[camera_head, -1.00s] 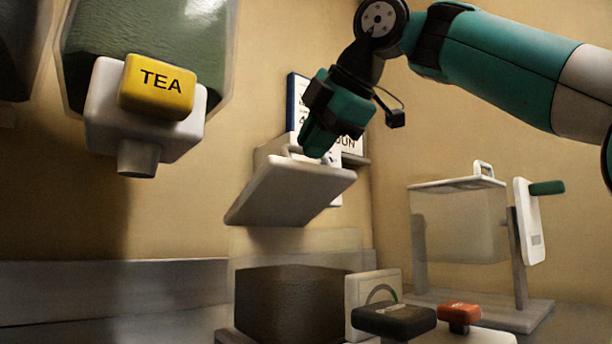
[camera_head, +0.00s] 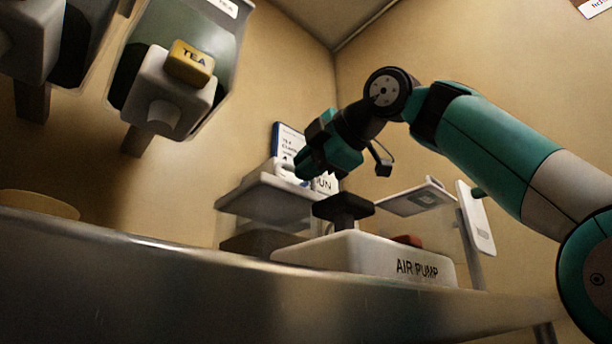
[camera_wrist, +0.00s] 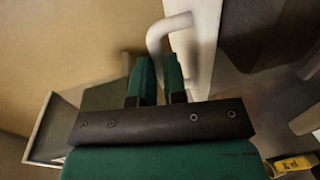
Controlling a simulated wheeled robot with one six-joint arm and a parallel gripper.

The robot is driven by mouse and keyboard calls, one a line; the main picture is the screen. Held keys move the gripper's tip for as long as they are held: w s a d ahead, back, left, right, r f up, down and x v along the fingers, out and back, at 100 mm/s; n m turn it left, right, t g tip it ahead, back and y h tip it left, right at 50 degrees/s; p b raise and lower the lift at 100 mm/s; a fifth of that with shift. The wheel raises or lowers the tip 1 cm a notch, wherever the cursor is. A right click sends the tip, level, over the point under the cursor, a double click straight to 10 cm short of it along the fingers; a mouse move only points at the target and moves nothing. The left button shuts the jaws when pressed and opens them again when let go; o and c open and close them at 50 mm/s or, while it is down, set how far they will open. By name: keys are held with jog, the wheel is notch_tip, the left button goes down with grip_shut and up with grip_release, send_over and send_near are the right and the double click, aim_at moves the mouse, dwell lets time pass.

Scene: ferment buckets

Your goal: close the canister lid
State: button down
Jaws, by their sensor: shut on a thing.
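The canister lid (camera_head: 262,197) is a pale flat slab in the head view, and it looks tilted. My gripper (camera_head: 303,172) is at its top side, shut on the lid's handle. In the wrist view, the white bent handle (camera_wrist: 170,26) rises from the white lid (camera_wrist: 207,38) at my fingertips (camera_wrist: 155,68). The canister (camera_head: 258,240) is below the lid with dark contents; the air pump hides part of it. I cannot tell whether the lid touches its rim.
A white air pump (camera_head: 368,257) with a black top part stands in front of the canister. A second vessel's lid (camera_head: 415,199) and a white upright panel (camera_head: 475,220) are to the right. A TEA dispenser (camera_head: 175,88) hangs at left. The metal counter edge (camera_head: 200,275) crosses the foreground.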

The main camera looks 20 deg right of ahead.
jog(key=shift+f, duration=0.25)
jog(key=c, duration=1.2)
grip_release()
jog(key=shift+o, duration=0.2)
jog(key=shift+r, duration=0.1)
jog(key=shift+s, duration=0.15)
